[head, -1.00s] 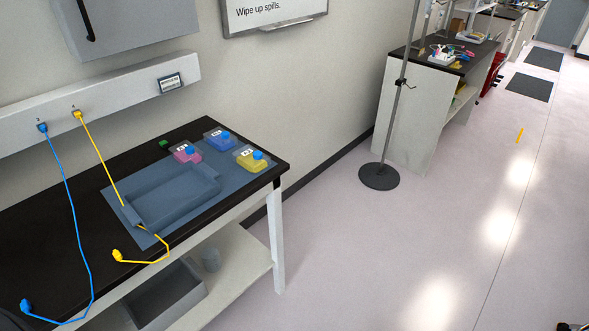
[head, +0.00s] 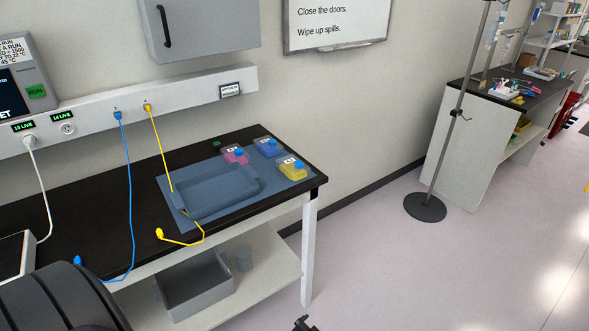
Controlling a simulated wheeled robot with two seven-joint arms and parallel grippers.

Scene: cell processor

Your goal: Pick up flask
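My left gripper is out of view; a dark ribbed arm part fills the lower left corner.
A grey bin (head: 195,285) sits on the lower shelf. A pole stand (head: 425,207) is to the right. The floor between is clear.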

